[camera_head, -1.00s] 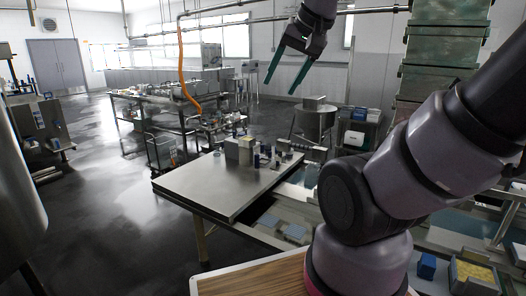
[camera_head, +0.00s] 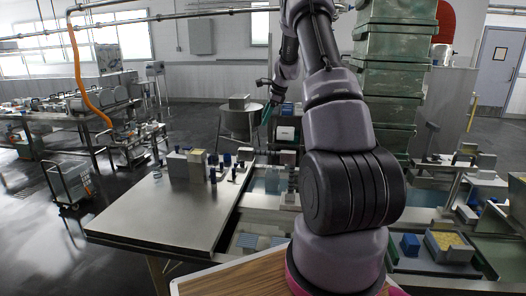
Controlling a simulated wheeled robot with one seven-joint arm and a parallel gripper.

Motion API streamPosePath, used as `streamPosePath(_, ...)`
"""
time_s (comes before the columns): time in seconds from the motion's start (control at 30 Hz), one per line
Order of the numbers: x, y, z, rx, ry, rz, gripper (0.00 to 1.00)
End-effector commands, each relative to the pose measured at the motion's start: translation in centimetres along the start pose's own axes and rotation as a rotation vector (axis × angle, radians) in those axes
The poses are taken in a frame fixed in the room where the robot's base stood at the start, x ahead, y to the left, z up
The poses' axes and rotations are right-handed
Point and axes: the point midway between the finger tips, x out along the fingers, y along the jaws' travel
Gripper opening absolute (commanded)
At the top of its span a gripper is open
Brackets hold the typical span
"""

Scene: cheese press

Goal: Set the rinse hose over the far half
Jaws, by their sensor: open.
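An orange hose (camera_head: 79,72), the only hose I can make out, hangs in a curve from the overhead pipe (camera_head: 150,19) at the upper left. Its lower end comes down near the equipment on the left. My gripper (camera_head: 267,117) has teal fingers and is small in the view, beyond the steel table and right of a round steel vat. It is open, with nothing visible between its fingers, and well to the right of the hose. My arm links hide part of the middle of the scene. I cannot tell which surface the far half belongs to.
A flat steel table (camera_head: 165,217) has small blocks and fittings at its back edge. The round steel vat (camera_head: 237,122) stands behind it. Stacked green crates (camera_head: 392,95) rise right of my arm. A blue block (camera_head: 410,244) lies at lower right. Open floor lies at left.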

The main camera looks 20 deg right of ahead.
Motion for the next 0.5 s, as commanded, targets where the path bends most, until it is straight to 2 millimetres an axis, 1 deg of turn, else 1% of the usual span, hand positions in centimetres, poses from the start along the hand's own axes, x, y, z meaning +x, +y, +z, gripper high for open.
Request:
streamPosePath(0.03,2.3,-0.5,-1.7,0.055,0.005,0.010,0.59)
streamPosePath(0.1,4.5,-0.9,-3.3,0.116,0.009,0.017,0.59)
streamPosePath(0.2,6.6,-1.2,-4.9,0.177,0.012,0.022,0.59)
streamPosePath(0.3,7.8,-1.3,-5.7,0.206,0.014,0.024,0.59)
streamPosePath(0.37,8.4,-1.3,-5.8,0.212,0.015,0.025,0.59)
streamPosePath(0.5,10.2,-1.3,-5.9,0.214,0.015,0.025,0.59)
